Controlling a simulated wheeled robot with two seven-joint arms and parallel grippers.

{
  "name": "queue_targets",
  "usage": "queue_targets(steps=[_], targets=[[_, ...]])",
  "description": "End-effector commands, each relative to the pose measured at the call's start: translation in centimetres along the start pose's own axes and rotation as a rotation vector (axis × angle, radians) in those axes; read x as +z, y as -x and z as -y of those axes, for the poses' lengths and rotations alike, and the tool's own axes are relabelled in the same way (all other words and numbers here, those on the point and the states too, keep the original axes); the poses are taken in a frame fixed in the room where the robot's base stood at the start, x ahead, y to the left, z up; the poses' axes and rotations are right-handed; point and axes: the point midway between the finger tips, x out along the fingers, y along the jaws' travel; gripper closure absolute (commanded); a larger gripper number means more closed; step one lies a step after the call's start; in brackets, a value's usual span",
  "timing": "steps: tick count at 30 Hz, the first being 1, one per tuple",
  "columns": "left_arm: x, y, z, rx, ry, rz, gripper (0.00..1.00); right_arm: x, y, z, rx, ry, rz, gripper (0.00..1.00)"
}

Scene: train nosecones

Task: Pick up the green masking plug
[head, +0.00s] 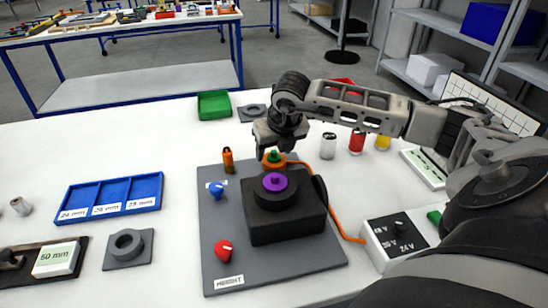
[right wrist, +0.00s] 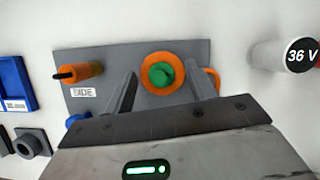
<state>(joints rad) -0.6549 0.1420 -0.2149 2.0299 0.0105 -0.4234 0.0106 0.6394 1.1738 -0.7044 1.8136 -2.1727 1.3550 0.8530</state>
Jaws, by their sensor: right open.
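The green masking plug (head: 274,155) sits in an orange ring behind the black block on the grey plate. In the right wrist view the plug (right wrist: 161,75) is round and green, inside the orange ring (right wrist: 147,62). My right gripper (head: 272,147) is open, just above and behind the plug in the head view. In the right wrist view its two fingers stand on either side of the ring, with the plug between them in the picture. I cannot tell how far the fingertips are from it. My left gripper is not in view.
The black block (head: 287,223) with a purple knob (head: 275,182) stands on the grey plate (head: 225,259). An orange cylinder (head: 228,161), blue knob (head: 217,190) and red knob (head: 224,250) are also there. An orange cable runs to a voltage box (head: 393,240). A blue tray (head: 110,197) lies left.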

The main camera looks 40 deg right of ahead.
Motion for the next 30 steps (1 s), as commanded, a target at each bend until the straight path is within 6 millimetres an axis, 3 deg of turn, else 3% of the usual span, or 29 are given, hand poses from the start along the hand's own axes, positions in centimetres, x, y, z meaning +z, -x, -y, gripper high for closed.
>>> queue_targets(steps=[3,8,9,22,28,30], targets=[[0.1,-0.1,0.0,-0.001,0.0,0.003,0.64,0.0,0.0,0.0,0.0,0.0,0.0,0.44],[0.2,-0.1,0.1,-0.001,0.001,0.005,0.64,0.0,0.0,0.0,0.0,0.0,0.0,0.89],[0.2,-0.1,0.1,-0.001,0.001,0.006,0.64,0.0,0.0,0.0,0.0,0.0,0.0,0.92],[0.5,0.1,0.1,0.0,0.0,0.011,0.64,0.4,0.7,0.0,0.001,-0.001,0.002,0.92],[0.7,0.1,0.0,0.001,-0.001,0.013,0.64,1.4,3.2,0.0,0.001,0.001,0.007,0.92],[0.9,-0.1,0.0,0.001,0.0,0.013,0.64,0.7,4.5,-0.2,0.0,0.003,0.006,0.92]])
